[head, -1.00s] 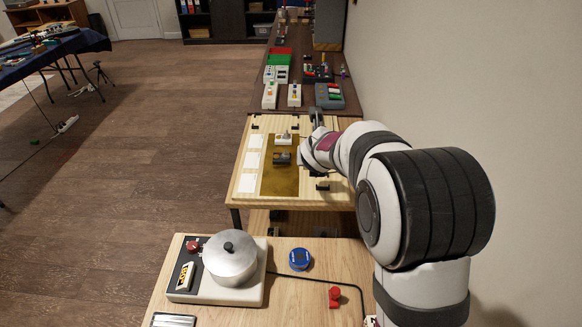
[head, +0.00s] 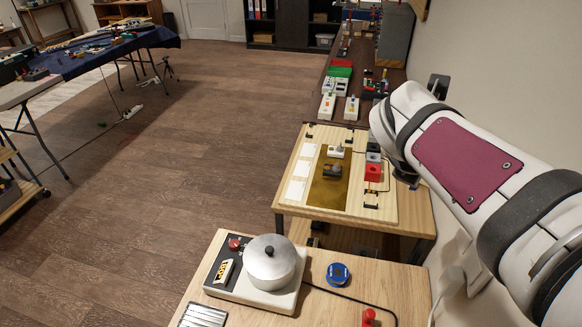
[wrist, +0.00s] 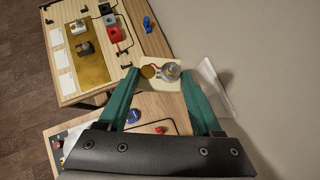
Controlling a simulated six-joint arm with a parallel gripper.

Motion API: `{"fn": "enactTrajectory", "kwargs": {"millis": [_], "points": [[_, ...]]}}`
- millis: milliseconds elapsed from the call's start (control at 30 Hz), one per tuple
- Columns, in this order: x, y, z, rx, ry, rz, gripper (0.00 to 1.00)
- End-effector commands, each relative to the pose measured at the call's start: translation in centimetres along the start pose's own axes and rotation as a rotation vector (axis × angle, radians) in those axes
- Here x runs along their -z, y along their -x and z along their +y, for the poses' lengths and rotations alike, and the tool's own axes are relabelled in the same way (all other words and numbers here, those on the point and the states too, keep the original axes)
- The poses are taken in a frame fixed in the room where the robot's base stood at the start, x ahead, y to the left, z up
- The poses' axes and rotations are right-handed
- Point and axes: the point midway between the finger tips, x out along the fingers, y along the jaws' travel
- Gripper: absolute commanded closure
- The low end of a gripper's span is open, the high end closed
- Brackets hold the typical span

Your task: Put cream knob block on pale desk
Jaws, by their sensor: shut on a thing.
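A cream block with an amber round knob and a silvery round knob on top, the cream knob block (wrist: 170,100), is between the teal fingers of my gripper (wrist: 160,74) in the wrist view. My gripper is shut on it and holds it up, above the gap beside the wall. In the head view I cannot make out my gripper or the block. Two light wood surfaces show: a middle desk (head: 417,208) carrying a pale board, and a nearer desk (head: 340,302). I cannot tell which one is the pale desk.
A hotplate (head: 222,290) with a metal pot (head: 272,262) and a blue round tin (head: 338,275) are on the nearer desk. The middle desk holds a brown mat (head: 328,190) and a red block (head: 373,173). The wall is close on the right.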

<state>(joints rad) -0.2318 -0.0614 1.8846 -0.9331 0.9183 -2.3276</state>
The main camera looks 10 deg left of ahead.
Motion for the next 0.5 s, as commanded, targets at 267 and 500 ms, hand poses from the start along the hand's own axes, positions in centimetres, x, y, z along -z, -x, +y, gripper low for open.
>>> {"fn": "enactTrajectory", "kwargs": {"millis": [267,500], "points": [[2.4,-5.1,-1.6,0.351,-0.338,0.004,0.97],[6.8,-11.9,-3.0,0.758,-0.745,0.001,0.97]]}}
